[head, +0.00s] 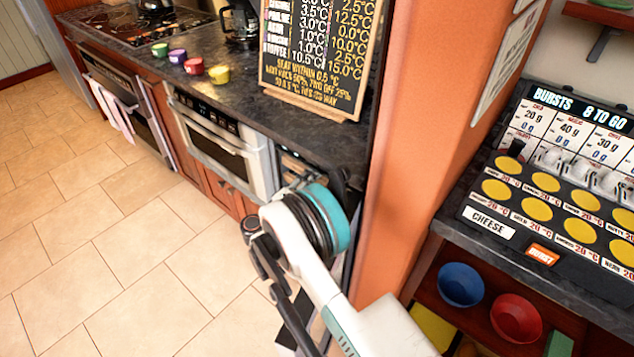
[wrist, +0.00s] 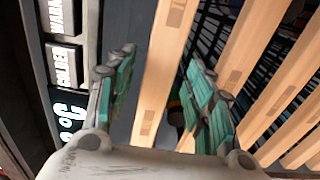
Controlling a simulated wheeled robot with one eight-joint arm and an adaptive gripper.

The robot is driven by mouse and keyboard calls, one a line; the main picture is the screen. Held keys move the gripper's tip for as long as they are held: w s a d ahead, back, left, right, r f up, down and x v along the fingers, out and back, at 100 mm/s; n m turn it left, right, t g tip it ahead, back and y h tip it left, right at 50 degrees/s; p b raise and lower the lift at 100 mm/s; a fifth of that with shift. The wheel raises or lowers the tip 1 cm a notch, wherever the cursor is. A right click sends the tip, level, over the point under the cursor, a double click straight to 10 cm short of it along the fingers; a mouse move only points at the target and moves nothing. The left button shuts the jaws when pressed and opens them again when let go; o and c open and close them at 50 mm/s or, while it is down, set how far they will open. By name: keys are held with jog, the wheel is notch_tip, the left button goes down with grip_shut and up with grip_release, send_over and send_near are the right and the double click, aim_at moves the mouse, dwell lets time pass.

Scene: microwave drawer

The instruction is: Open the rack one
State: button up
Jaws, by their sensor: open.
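Wooden slats of a rack (wrist: 165,60) run slanting through the wrist view, with several more slats (wrist: 250,45) to the right and dark gaps with thin bars behind them. My gripper (wrist: 158,68) is open, its teal-padded fingers apart on either side of the nearest slat in the picture. I cannot tell whether either finger touches it. In the head view, a small part of the unit with the rack (head: 292,168) shows under the counter, right of the microwave drawer. My arm hides most of it and the gripper there. Which rack is number one is not readable.
A dark panel with label buttons (wrist: 62,68) and a lit °C display (wrist: 68,118) stands close left of my gripper. The microwave drawer (head: 222,148) is left of my arm, an orange wall end (head: 400,190) right. The tiled floor (head: 120,240) is clear at left.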

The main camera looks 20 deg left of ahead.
jog(key=shift+x, duration=1.4)
jog(key=shift+c, duration=0.3)
